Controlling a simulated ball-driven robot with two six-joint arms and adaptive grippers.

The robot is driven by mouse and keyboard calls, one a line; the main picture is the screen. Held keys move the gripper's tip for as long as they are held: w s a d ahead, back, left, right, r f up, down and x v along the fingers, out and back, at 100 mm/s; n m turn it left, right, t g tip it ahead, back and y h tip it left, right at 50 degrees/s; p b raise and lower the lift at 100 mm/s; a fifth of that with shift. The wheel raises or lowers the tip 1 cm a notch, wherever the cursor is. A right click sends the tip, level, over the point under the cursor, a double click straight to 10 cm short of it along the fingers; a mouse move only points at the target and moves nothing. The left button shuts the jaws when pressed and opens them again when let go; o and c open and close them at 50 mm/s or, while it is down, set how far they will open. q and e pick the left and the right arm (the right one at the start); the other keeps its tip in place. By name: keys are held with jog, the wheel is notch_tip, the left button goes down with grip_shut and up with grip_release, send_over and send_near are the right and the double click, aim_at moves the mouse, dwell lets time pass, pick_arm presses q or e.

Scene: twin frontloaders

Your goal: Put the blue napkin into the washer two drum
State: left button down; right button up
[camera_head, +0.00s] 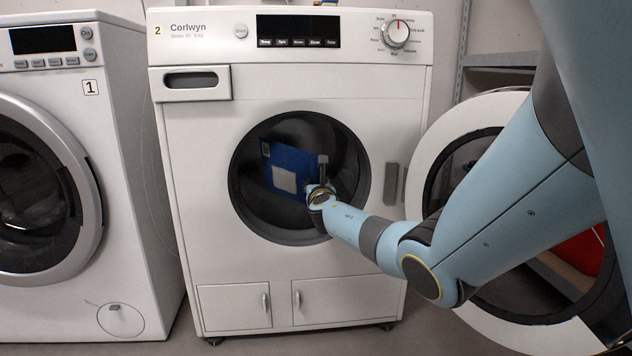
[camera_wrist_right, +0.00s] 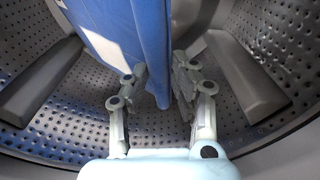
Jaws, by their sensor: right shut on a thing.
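The blue napkin (camera_head: 292,163) with a white patch is inside the drum of washer two (camera_head: 300,73), in the middle of the open round mouth. In the right wrist view the napkin (camera_wrist_right: 153,45) hangs between the two fingers, and the perforated drum wall (camera_wrist_right: 262,62) is around and behind it. My right gripper (camera_head: 314,186) reaches in through the opening and is shut on the napkin; it also shows in the right wrist view (camera_wrist_right: 160,82). The napkin's upper part is cut off in the wrist view. My left gripper is not in view.
Washer two's round door (camera_head: 430,150) is swung open to the right, partly hidden behind my right arm. Washer one (camera_head: 118,150) stands at the left with its door shut. A red thing (camera_head: 583,250) shows through the open door at the right.

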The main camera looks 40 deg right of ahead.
jog(key=shift+f, duration=0.9)
jog(key=o, duration=1)
jog(key=shift+f, duration=0.1)
jog(key=v, duration=1.2)
